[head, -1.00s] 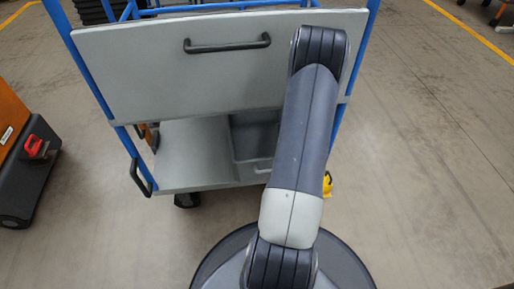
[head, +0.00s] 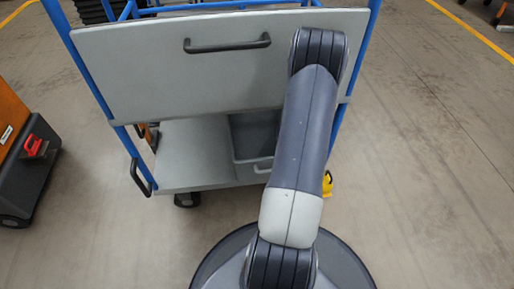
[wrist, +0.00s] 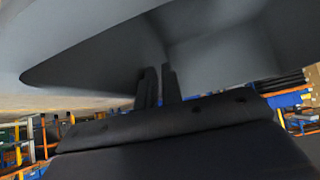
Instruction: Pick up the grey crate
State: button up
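The grey crate (head: 255,140) stands on the lower shelf of the blue-framed trolley in the head view. My arm hides its right part. A light front part with a handle shows low on it. My gripper is hidden in the head view, behind the trolley's upper panel and my arm. In the wrist view, my gripper's two dark fingers (wrist: 159,88) are close together with a narrow gap. They are against or just in front of a large grey surface. I cannot tell whether a thin wall is between them.
The trolley's lower shelf (head: 190,165) is bare left of the crate. An orange and black machine (head: 22,165) stands at left. The floor at right is clear.

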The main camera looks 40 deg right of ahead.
jog(key=o, duration=0.5)
